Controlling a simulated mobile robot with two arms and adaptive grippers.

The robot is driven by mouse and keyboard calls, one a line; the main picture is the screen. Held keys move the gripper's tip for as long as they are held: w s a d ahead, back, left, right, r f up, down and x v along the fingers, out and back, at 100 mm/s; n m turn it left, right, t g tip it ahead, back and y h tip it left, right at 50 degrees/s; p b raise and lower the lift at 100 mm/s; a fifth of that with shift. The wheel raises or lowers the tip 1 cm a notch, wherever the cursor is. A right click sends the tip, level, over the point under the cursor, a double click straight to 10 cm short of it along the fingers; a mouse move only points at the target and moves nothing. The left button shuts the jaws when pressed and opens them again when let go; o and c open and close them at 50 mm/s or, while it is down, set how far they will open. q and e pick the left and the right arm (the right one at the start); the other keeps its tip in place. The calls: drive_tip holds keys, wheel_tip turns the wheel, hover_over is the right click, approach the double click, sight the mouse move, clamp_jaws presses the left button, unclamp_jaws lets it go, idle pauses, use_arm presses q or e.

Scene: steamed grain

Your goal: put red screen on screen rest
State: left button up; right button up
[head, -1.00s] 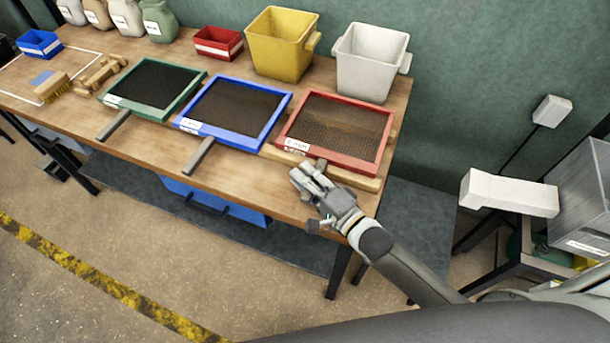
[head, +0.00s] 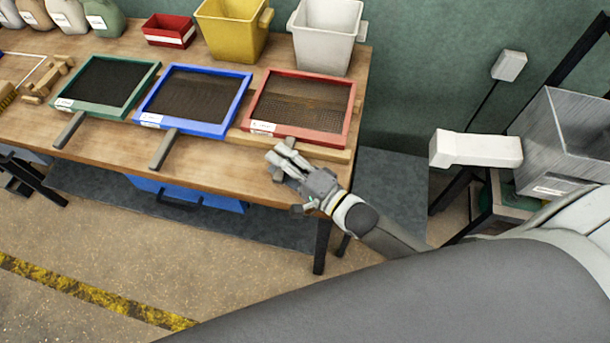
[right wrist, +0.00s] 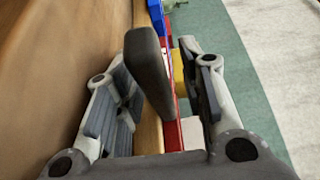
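The red screen (head: 304,102) has a red frame, dark mesh and a white label, and lies at the right end of the workbench. Wooden bars (head: 335,153) show under its front edge. My right gripper (head: 282,160) is at its front edge, over the handle area. In the right wrist view the dark handle (right wrist: 150,78) stands between the two open fingers of this gripper (right wrist: 162,105), with a gap to the right finger. Part of the red frame (right wrist: 171,134) shows behind it. A small wooden stand (head: 47,82) lies at the left; I cannot tell which wooden piece is the screen rest. My left gripper is out of view.
A blue screen (head: 193,130) and a green screen (head: 92,110) lie left of the red one, handles toward the front. A yellow bin (head: 232,30), a white bin (head: 325,38) and a red box (head: 168,30) stand behind. A metal hopper (head: 565,135) is at the right.

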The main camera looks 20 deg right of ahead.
drive_tip(key=v, duration=0.8)
drive_tip(key=shift+s+d+b, duration=0.15)
drive_tip(key=shift+s+b, duration=0.2)
drive_tip(key=shift+b, duration=0.05)
drive_tip(key=shift+s+d+r, duration=0.1)
drive_tip(key=shift+s+d, duration=0.15)
drive_tip(key=shift+s, duration=0.15)
